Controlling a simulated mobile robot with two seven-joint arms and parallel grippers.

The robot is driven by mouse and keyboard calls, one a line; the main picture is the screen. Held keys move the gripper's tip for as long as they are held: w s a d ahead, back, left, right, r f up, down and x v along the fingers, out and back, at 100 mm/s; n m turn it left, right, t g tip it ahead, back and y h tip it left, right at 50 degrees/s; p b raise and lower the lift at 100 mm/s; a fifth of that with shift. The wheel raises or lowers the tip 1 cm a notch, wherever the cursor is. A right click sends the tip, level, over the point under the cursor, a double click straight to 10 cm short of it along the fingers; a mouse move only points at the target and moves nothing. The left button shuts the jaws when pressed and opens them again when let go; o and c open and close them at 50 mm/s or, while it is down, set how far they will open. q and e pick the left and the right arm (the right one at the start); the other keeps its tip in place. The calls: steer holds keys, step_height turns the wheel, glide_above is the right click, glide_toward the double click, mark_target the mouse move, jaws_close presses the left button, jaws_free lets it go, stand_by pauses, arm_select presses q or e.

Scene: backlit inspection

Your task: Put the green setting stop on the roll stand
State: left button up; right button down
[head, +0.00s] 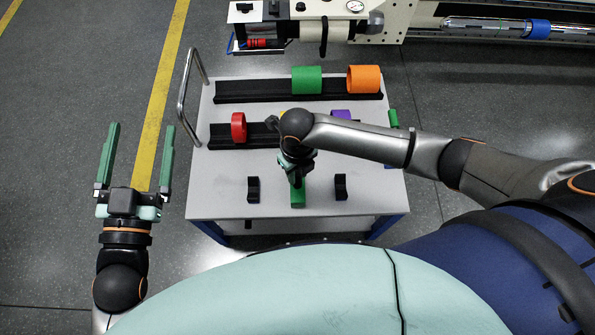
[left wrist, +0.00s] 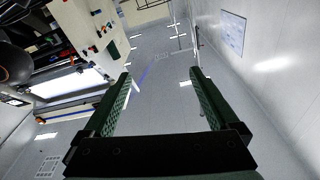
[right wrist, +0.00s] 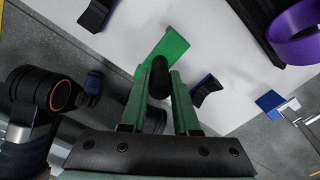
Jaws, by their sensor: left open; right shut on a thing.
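My right gripper (head: 297,178) is over the front of the white table and shut on the green setting stop (head: 297,196). In the right wrist view the stop (right wrist: 168,48) is a green piece with a dark round knob (right wrist: 159,75) between the fingers. Two small black blocks, which look like the roll stand, stand on the table left (head: 253,189) and right (head: 341,187) of the stop. Whether the stop touches the table is unclear. My left gripper (head: 141,130) is open and empty, left of the table.
Behind are black racks with a green roll (head: 307,79), an orange roll (head: 363,78), a red ring (head: 238,127) and a purple roll (right wrist: 297,35). My right arm partly hides the front rack. A metal handle (head: 185,95) edges the table's left side. A machine stands beyond.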

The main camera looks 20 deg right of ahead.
steer(key=shift+f, duration=0.1)
steer(key=c, duration=0.7)
jaws_free()
steer(key=shift+o, duration=0.2)
